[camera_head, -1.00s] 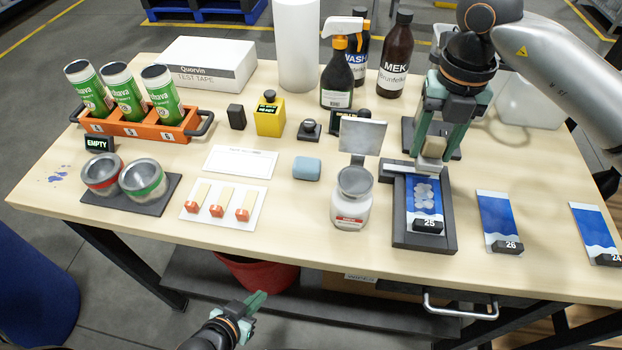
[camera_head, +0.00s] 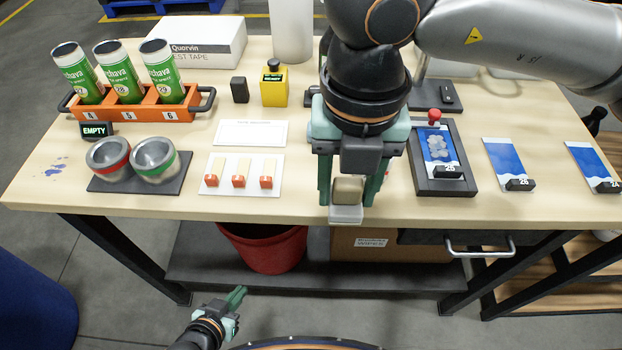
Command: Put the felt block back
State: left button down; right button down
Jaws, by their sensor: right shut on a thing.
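My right gripper (camera_head: 348,188) points down near the table's front edge, with its green fingers on both sides of a beige block (camera_head: 348,190), which looks like the felt block. It is shut on this block. A light grey plate (camera_head: 346,214) shows just below the block; I cannot tell whether it is joined to it. The block appears held in front of the table edge or over it. My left gripper (camera_head: 236,298) is low in front of the table, away from everything on it; whether its fingers are open is unclear.
Right of my gripper are a dark tray (camera_head: 449,187) with a blue card and several loose blue cards (camera_head: 507,160). Left are a white pad (camera_head: 243,185) with red-tipped pieces, metal cups (camera_head: 154,160), an orange can rack (camera_head: 136,112) and a yellow bottle (camera_head: 274,90). My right arm hides the table's middle.

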jog(key=w+a+f, duration=0.1)
jog(key=w+f, duration=0.1)
jog(key=w, duration=0.2)
jog(key=w+a+f+p, duration=0.1)
jog(key=w+f, duration=0.2)
jog(key=w, duration=0.1)
jog(key=w+f+p, duration=0.1)
jog(key=w+f, duration=0.2)
jog(key=w, duration=0.1)
jog(key=shift+w+a+f, duration=0.1)
jog(key=shift+a+f, duration=0.15)
jog(key=shift+a, duration=0.15)
jog(key=shift+w+a+f+p, duration=0.15)
jog(key=shift+w+f+p, duration=0.3)
jog(key=shift+f, duration=0.3)
notch_tip(320, 180, down, 2)
jog(key=shift+f+p, duration=0.15)
jog(key=shift+p, duration=0.2)
jog(key=shift+f, duration=0.25)
jog(key=shift+f+b, duration=0.25)
jog(key=shift+b, duration=0.1)
jog(key=shift+c, duration=1.7)
grip_release()
jog(key=shift+r, duration=0.1)
